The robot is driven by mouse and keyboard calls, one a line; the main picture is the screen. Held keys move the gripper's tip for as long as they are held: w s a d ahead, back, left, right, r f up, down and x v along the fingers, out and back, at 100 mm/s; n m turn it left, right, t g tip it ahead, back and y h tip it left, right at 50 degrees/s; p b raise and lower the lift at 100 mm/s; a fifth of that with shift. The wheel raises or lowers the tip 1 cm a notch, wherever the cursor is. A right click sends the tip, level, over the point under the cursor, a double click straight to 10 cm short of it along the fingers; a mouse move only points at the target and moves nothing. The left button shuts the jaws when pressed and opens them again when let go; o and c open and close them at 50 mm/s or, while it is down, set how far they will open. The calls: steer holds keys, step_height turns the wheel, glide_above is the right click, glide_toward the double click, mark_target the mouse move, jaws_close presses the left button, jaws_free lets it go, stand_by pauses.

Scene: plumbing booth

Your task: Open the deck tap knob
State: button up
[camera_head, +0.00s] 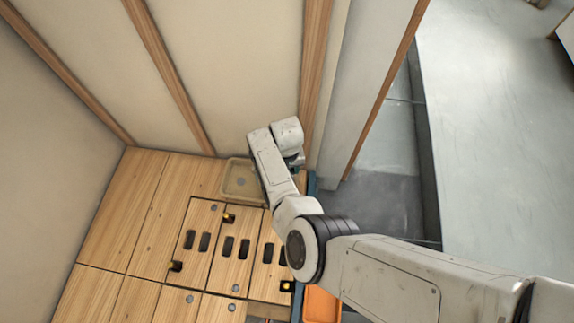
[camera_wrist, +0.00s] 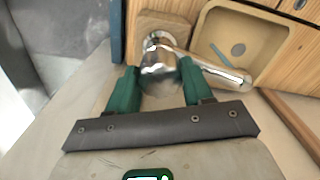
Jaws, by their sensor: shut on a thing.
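The deck tap is chrome, with a round knob (camera_wrist: 160,80) and a spout (camera_wrist: 222,74) reaching right over the basin's edge in the wrist view. My gripper (camera_wrist: 159,73) has its two green fingers on either side of the knob, shut on it. The basin (camera_wrist: 262,68) is a shallow tan tray beside the tap, and it also shows in the head view (camera_head: 230,190). In the head view my arm hides the tap and most of my gripper. I cannot tell how far the knob is turned.
The wooden deck (camera_head: 123,220) has panels with dark slots and small black-and-brass fittings. A panelled wall (camera_head: 235,60) rises close behind the tap, with a wooden post (camera_head: 317,60) beside my arm. An orange bin (camera_head: 320,304) sits below my arm. Grey floor lies to the right.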

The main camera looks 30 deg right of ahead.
steer(key=shift+s+n+p, duration=0.1)
steer(key=shift+n+p, duration=0.3)
steer(key=shift+n, duration=1)
steer(key=o, duration=1)
steer(key=shift+o, duration=0.2)
step_height(320, 180, up, 11)
steer(key=p, duration=0.5)
steer(key=shift+f, duration=0.15)
